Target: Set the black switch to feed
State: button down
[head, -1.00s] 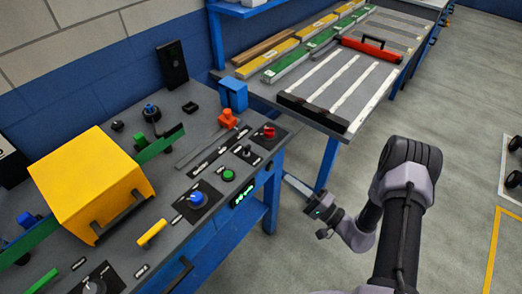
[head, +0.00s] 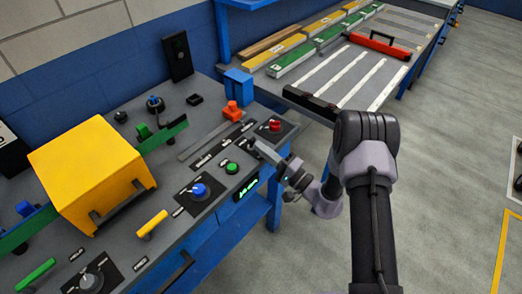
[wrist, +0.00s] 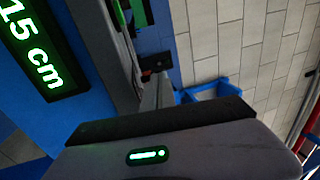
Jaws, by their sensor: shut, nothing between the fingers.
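My gripper (head: 258,147) is shut and empty. Its tips are over the right end of the control panel, just in front of the red button, where a small black switch stood in view earlier. The tips now cover most of that switch, so its setting cannot be read and I cannot tell whether they touch it. In the wrist view, my gripper's pale finger (wrist: 157,92) points up the picture along the panel's edge; the switch cannot be made out there.
A yellow box (head: 85,170) stands left. A lit display (wrist: 35,45) reads 15 cm. Floor on the right is mostly clear.

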jog(key=shift+w+a, duration=0.25)
jog(key=shift+a, duration=0.05)
jog(key=shift+r, duration=0.1)
